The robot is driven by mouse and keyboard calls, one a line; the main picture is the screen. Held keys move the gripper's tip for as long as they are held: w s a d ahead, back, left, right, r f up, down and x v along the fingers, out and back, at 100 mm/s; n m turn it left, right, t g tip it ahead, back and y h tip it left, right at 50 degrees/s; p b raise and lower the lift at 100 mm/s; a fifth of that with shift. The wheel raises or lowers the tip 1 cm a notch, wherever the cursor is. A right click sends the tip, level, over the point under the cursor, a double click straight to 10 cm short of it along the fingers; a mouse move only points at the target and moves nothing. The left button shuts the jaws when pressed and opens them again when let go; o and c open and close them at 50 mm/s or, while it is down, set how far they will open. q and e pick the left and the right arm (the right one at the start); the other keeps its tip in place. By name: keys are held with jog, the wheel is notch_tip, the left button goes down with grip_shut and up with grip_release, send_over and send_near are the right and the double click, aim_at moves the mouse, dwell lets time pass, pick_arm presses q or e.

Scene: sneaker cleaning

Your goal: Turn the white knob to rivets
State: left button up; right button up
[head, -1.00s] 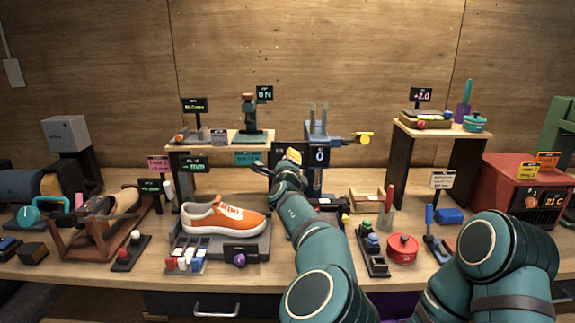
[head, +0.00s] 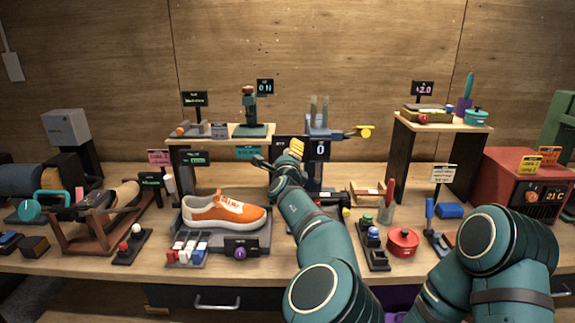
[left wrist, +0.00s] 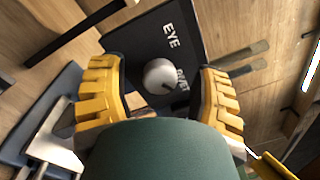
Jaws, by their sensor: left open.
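The white knob (left wrist: 160,76) is round, with a dark mark on its face. It sits on a black panel (left wrist: 165,25) with white lettering, "EYE" and a second, partly covered word. In the left wrist view my open left gripper (left wrist: 163,100) has a ribbed yellow finger on each side of the knob, with gaps between. In the head view my left gripper (head: 280,156) is at the dark panel beside the "0" display (head: 320,150), and hides the knob. My right arm is folded at the right; its gripper is out of view.
An orange sneaker (head: 224,211) rests on a grey stand left of my left arm. A red pot (head: 403,242) and a shelf (head: 440,130) are to the right. A yellow-tipped lever (head: 362,132) sticks out near the display.

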pick_arm(q)
jog(key=s, duration=1.1)
jog(key=shift+s+f, duration=0.25)
jog(key=shift+a, duration=0.1)
